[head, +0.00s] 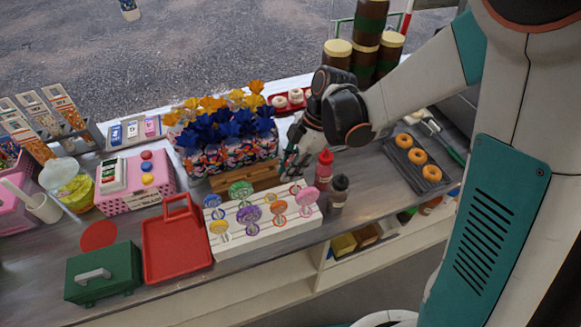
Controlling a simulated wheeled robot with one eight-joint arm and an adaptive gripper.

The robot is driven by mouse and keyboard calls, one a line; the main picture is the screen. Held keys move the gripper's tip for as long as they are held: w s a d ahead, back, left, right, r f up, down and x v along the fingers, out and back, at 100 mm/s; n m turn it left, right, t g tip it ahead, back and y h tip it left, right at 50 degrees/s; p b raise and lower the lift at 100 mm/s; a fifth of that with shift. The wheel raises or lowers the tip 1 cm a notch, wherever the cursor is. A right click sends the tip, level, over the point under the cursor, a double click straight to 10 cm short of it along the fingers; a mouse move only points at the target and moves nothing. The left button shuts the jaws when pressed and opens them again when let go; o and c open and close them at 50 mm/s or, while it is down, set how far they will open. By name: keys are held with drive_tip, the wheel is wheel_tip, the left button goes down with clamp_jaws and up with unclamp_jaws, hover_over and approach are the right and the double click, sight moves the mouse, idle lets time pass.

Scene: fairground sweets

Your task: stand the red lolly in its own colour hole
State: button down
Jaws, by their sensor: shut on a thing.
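The white lolly stand (265,228) lies on the counter, with coloured rings around its holes. Green (240,189), purple (249,215), orange (279,207), yellow (219,227) and pink (306,196) lollies stand upright in it. A small reddish ring (295,189) shows near its back right edge, just below my gripper. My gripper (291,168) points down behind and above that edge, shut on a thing. The held thing is mostly hidden by the fingers and too small to make out; no red lolly shows clearly elsewhere.
A red sauce bottle (324,169) and a dark bottle (338,191) stand close right of the stand. Wrapped sweets in a wooden crate (245,178) stand behind it. A red tray (176,245) lies left, beside a green box (103,272). Doughnuts (417,157) are at right.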

drive_tip(key=shift+f, duration=0.1)
drive_tip(key=shift+f+b, duration=0.6)
drive_tip(key=shift+b, duration=0.05)
drive_tip(key=shift+f+b, duration=1.05)
drive_tip(key=shift+f, duration=0.1)
drive_tip(key=c, duration=1.5)
unclamp_jaws()
drive_tip(key=shift+o, duration=0.2)
drive_tip(key=o, duration=0.5)
